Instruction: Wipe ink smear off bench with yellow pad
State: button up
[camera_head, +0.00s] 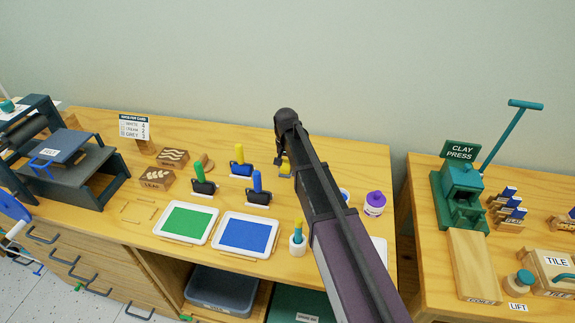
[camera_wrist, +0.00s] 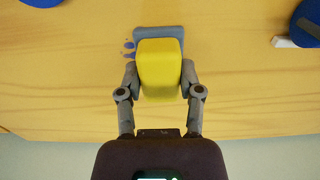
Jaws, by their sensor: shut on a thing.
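The yellow pad (camera_wrist: 160,68) is between the two fingers of my gripper (camera_wrist: 160,78), which is shut on it. In the head view the yellow pad (camera_head: 286,170) shows as a small yellow piece beside my arm, low over the bench (camera_head: 330,150). In the wrist view a blue-grey patch (camera_wrist: 145,33) shows past the pad's far edge, with small dark blue ink spots (camera_wrist: 128,44) to its left. The pad covers part of this patch. I cannot tell whether the pad touches the bench. My arm hides the smear in the head view.
Left of the pad stand rollers with yellow (camera_head: 239,153), blue (camera_head: 257,182) and green (camera_head: 199,175) handles. A green tray (camera_head: 160,230) and blue tray (camera_head: 217,243) lie in front. A purple-lidded jar (camera_head: 375,203) and a brush cup (camera_head: 298,243) flank my arm.

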jog(key=shift+w+a+f, duration=0.1)
jog(key=shift+w+a, duration=0.05)
jog(key=shift+a, duration=0.6)
jog(key=shift+w+a, duration=0.15)
jog(key=shift+a, duration=0.55)
jog(key=shift+d, duration=0.15)
jog(key=shift+s+d, duration=0.2)
jog(key=shift+d, duration=0.6)
jog(key=shift+s+d, duration=0.2)
jog(key=shift+d, duration=0.6)
jog(key=shift+d, duration=0.1)
jog(key=shift+d, duration=0.1)
jog(key=shift+s+d, duration=0.15)
jog(key=shift+d, duration=0.6)
jog(key=shift+s+d, duration=0.15)
jog(key=shift+d, duration=0.6)
jog(key=shift+s+f, duration=0.1)
jog(key=shift+s, duration=0.05)
